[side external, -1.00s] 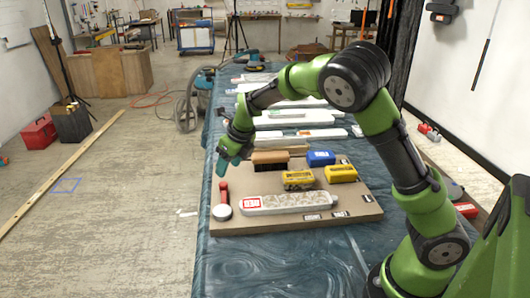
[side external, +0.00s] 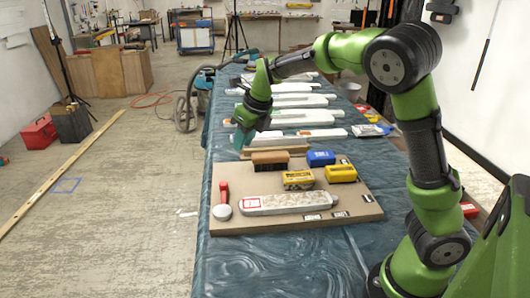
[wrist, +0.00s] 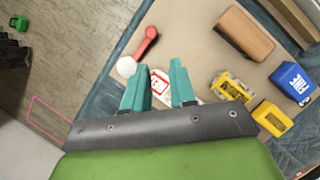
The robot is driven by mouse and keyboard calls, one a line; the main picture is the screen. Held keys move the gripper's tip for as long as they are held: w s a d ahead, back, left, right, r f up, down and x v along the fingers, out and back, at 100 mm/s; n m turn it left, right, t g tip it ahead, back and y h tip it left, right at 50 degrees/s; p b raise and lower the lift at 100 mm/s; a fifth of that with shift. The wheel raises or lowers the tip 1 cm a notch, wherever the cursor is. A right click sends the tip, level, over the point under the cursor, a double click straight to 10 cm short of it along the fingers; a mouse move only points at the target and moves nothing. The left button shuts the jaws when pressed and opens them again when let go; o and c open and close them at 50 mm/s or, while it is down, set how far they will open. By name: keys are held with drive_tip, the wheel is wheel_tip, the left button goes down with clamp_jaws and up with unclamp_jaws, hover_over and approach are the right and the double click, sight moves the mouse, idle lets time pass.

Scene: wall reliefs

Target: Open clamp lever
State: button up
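The clamp lever (side external: 223,192) is a red handle on a round white base, near the left edge of the brown board (side external: 352,211). The red handle points away from the front of the board. The lever also shows in the wrist view (wrist: 147,42), beyond my fingertips and slightly left of them. My gripper (side external: 243,143) is above the far left part of the board, behind the lever and apart from it. In the wrist view my two teal fingers (wrist: 161,72) are spread with nothing held between them.
A long grey relief piece (side external: 285,203) lies right of the lever. A brown-topped block (side external: 270,160), yellow blocks (side external: 298,179) (side external: 341,173) and a blue block (side external: 321,158) sit farther back. Several white pieces lie on the table beyond.

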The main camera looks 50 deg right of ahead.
sight(222, 200)
drive_tip(key=shift+y, duration=0.4)
drive_tip(key=s+d+f, duration=0.1)
drive_tip(key=d, duration=0.1)
drive_tip(key=s+d+f, duration=0.1)
drive_tip(key=s+f, duration=0.1)
drive_tip(key=shift+d, duration=0.35)
clamp_jaws()
drive_tip(key=a+f+n, duration=0.1)
drive_tip(key=f, duration=0.2)
drive_tip(key=w+a+f+n, duration=0.1)
drive_tip(key=f, duration=0.3)
drive_tip(key=w+a+f+n, duration=0.1)
drive_tip(key=f, duration=0.2)
drive_tip(key=shift+w+a+f, duration=0.1)
drive_tip(key=shift+a+f, duration=0.05)
drive_tip(key=shift+f, duration=0.15)
drive_tip(key=w, duration=0.2)
drive_tip(key=w+a, duration=0.1)
drive_tip(key=shift+w+f, duration=0.1)
drive_tip(key=shift+f, duration=0.15)
drive_tip(key=shift+w+a, duration=0.25)
drive_tip(key=shift+w, duration=0.25)
